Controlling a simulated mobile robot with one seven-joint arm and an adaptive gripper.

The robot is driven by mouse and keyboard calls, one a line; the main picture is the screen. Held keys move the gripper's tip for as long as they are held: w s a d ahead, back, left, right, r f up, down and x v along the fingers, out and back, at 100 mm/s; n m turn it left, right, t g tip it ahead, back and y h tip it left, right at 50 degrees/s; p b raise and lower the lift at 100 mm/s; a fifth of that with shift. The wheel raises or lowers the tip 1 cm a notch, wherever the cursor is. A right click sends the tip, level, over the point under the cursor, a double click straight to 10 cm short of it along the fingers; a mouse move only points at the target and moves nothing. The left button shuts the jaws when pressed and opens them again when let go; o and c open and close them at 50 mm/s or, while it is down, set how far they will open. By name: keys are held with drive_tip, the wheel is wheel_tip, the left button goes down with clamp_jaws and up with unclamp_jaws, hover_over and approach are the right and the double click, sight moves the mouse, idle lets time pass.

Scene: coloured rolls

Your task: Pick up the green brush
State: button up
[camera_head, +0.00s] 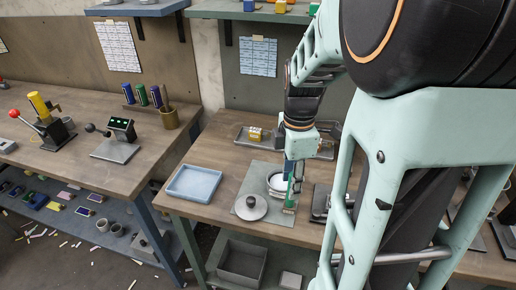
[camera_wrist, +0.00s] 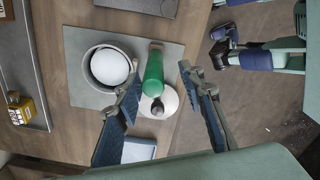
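The green brush (camera_head: 290,192) stands roughly upright on a grey-green mat (camera_head: 238,213) on the workbench, with a pale lower end. In the wrist view the green brush (camera_wrist: 153,70) appears just past and between my fingertips, nearer the left finger. In the head view my gripper (camera_head: 294,172) points down right over the brush. I cannot tell from these frames whether the fingers touch it.
A blue tray (camera_head: 194,183) is at the left on the bench. A grey tray with a yellow item (camera_head: 255,134) is behind.

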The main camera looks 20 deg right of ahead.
drive_tip(key=f, duration=0.7)
drive_tip(key=shift+w+d+f, duration=0.25)
drive_tip(key=shift+d+f, duration=0.05)
drive_tip(key=shift+d, duration=0.05)
drive_tip(key=shift+c, duration=0.2)
clamp_jaws()
